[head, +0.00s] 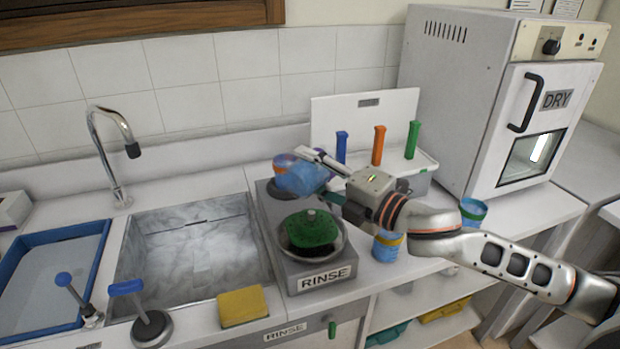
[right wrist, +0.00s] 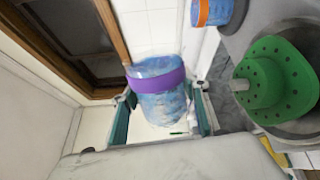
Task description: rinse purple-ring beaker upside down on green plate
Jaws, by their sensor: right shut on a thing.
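The purple-ring beaker (right wrist: 160,104), blue and translucent with a purple band, is between the fingers of my right gripper (right wrist: 162,112) in the right wrist view. In the head view my right gripper (head: 326,178) is shut on this beaker (head: 315,181), holding it tilted behind and above the green plate. My left gripper is not in view.
An orange-ring beaker (head: 284,166) is at the rear of the rinse unit (head: 322,282), close behind the held beaker. Two other beakers, one yellow-ringed (head: 387,247), one further right (head: 473,211), stand on the counter. A sink (head: 195,255) lies left, a drying oven (head: 460,100) right.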

